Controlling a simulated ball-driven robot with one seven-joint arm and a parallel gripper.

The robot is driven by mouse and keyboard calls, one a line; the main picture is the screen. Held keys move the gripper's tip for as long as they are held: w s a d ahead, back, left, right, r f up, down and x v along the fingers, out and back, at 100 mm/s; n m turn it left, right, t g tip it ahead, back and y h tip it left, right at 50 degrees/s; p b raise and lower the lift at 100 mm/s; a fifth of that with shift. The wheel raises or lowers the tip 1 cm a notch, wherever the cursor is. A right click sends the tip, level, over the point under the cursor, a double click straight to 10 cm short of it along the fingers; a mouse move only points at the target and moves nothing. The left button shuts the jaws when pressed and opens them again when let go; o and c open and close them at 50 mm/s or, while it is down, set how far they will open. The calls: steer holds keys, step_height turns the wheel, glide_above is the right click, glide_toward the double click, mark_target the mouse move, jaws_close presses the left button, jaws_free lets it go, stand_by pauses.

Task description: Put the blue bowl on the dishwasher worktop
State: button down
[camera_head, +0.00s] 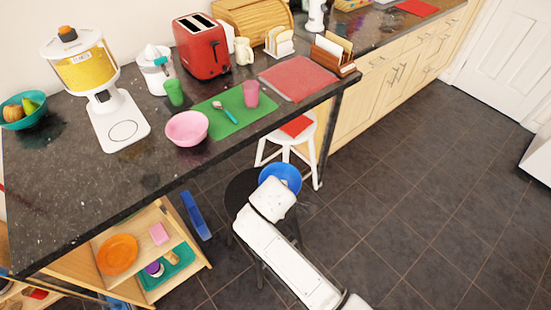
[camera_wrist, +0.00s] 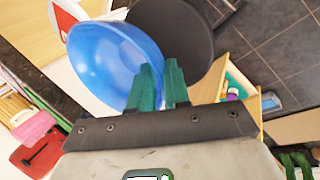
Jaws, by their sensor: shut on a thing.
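The blue bowl (camera_head: 281,177) shows just beyond the end of my white arm in the head view, above a dark round stool and beside the white stool. In the wrist view the blue bowl (camera_wrist: 105,65) is large at the upper left. My gripper (camera_wrist: 160,85), with green fingers, is shut on the bowl's rim at its right side. In the head view my gripper is hidden behind my own wrist. A dark speckled worktop (camera_head: 60,175) runs along the wall; I cannot tell which part is the dishwasher worktop.
On the worktop stand a pink bowl (camera_head: 187,128), a blender-like dispenser (camera_head: 85,75), a red toaster (camera_head: 201,47) and a red board (camera_head: 297,78). The black stool (camera_head: 240,190) and white stool (camera_head: 287,145) stand by its edge. Floor at the right is clear.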

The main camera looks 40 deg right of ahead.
steer(key=shift+s+f+m, duration=0.3)
steer(key=shift+s, duration=0.1)
steer(key=shift+s, duration=0.1)
steer(key=shift+s+f+m+g+h, duration=0.3)
steer(key=shift+s+f+m+g, duration=0.1)
steer(key=shift+s+f+m, duration=0.45)
steer(key=shift+s+r, duration=0.15)
steer(key=shift+s, duration=0.05)
